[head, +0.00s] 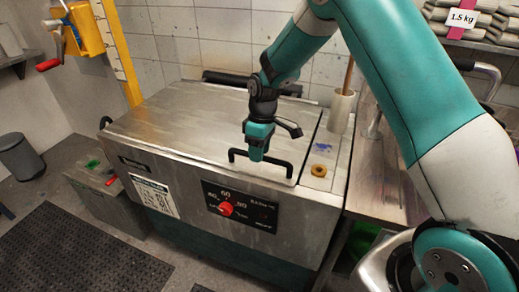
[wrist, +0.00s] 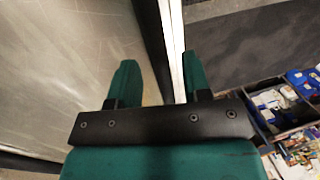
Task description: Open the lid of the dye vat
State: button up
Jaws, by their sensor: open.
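The dye vat (head: 185,205) is a large steel box with a control panel on its front. Its flat steel lid (head: 185,120) lies shut, and it fills the left of the wrist view (wrist: 60,70). A black bar handle (head: 238,152) is at the lid's front edge. My gripper (head: 257,157) points down over the middle of this handle and hides part of it. In the wrist view my gripper (wrist: 160,82) has its two teal fingers apart, with a dark bar (wrist: 151,45) and a bright metal edge between them. Contact cannot be told.
A red knob (head: 226,209) sits on the vat's front panel. A brass-coloured ring (head: 319,171) lies on the strip right of the lid. A white holder (head: 341,110) stands behind it. A metal bin (head: 105,195) is left of the vat. Dark floor mat (head: 70,255) lies in front.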

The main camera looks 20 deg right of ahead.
jog(key=shift+f, duration=0.3)
